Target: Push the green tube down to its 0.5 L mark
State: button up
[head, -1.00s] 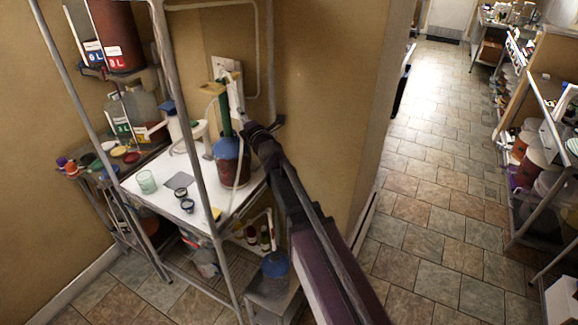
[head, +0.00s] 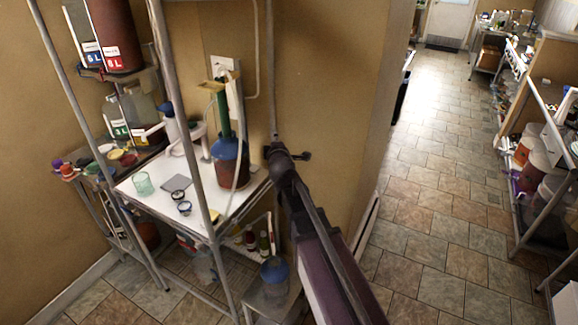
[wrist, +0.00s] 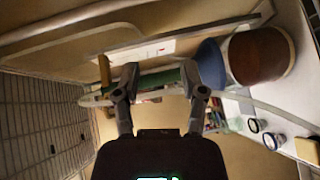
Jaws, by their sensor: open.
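The green tube (head: 223,110) stands upright in the top of a vessel (head: 231,165) with a blue upper part and dark red-brown contents, on the white shelf. A yellow piece (head: 213,86) sits at the tube's top. No volume mark on the tube is readable. My gripper (head: 288,153) is to the right of the tube and vessel, apart from them. In the wrist view, my gripper (wrist: 163,88) is open and empty, its two fingers spread toward the green tube (wrist: 165,77), which crosses the picture sideways beyond the fingertips. The vessel (wrist: 258,55) lies at upper right there.
A pale hose (head: 240,125) hangs beside the tube and vessel. The rack's front post (head: 190,150) stands left of the vessel. A glass (head: 143,183) and small dark-rimmed cups (head: 184,208) are on the white shelf (head: 205,195). The tiled floor (head: 430,170) at right is open.

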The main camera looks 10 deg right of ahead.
jog(key=s+d+f+m+g+h+b, duration=0.2)
jog(key=s+d+f+m, duration=0.1)
jog(key=f, duration=0.3)
jog(key=shift+d+f+m+g, duration=0.3)
jog(key=shift+d+m, duration=0.3)
jog(key=n+t+y+p, duration=0.4)
jog(key=n+y+p, duration=0.4)
jog(key=n+y, duration=0.75)
send_near(206, 88)
jog(key=s+d+n+h, duration=0.1)
jog(key=s+n+h, duration=0.2)
jog(key=s, duration=0.1)
jog(key=shift+d+r, duration=0.1)
jog(key=shift+d, duration=0.15)
jog(key=shift+w, duration=0.15)
jog(key=p+x, duration=0.2)
jog(key=x, duration=1.1)
jog(key=shift+w+a+p, duration=0.25)
jog(key=shift+a+p, duration=0.1)
jog(key=shift+p, duration=0.05)
grip_shut()
